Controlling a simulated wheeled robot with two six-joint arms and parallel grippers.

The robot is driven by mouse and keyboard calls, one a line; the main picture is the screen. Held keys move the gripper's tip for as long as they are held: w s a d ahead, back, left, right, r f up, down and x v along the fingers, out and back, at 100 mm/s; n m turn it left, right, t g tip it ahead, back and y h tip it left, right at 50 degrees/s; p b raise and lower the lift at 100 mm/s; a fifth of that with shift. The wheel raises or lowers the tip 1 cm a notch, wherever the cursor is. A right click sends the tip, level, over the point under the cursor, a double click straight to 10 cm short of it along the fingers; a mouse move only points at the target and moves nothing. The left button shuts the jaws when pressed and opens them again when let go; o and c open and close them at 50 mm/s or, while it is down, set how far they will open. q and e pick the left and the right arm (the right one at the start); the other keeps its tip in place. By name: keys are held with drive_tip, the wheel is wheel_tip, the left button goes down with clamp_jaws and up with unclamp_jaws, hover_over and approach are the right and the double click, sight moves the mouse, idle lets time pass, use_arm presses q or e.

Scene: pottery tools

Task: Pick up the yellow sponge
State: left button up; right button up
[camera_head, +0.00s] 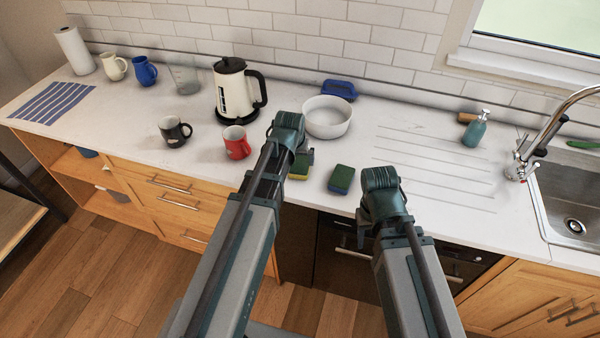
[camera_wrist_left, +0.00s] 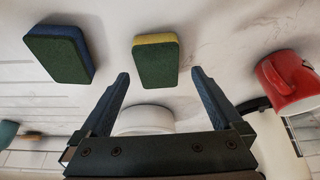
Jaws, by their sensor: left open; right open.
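The yellow sponge (camera_head: 299,173) has a green top layer and lies on the counter's front part, partly hidden by my left gripper (camera_head: 300,146) in the head view. In the left wrist view the sponge (camera_wrist_left: 155,62) shows its green face and a yellow edge. My left gripper (camera_wrist_left: 160,77) is open and empty, its fingertips on either side of the line to the sponge and apart from it. My right gripper (camera_head: 363,226) is near the counter's front edge; its fingers are mostly hidden in the head view.
A blue-and-green sponge (camera_head: 341,179) lies just right of the yellow one. A white bowl (camera_head: 327,117) stands behind, a red mug (camera_head: 236,143) and black mug (camera_head: 175,131) to the left. A kettle (camera_head: 236,88) is further back. A soap bottle (camera_head: 475,130) and sink (camera_head: 577,190) are right.

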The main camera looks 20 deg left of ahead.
sight(300, 165)
use_arm(q)
drive_tip(key=shift+f, duration=0.25)
drive_tip(key=b+x, duration=0.4)
drive_tip(key=x, duration=0.1)
drive_tip(key=shift+w+d+b, duration=0.15)
drive_tip(key=shift+d+b, duration=0.05)
drive_tip(key=shift+b, duration=0.2)
drive_tip(key=shift+r, duration=0.1)
drive_tip(key=c, duration=0.6)
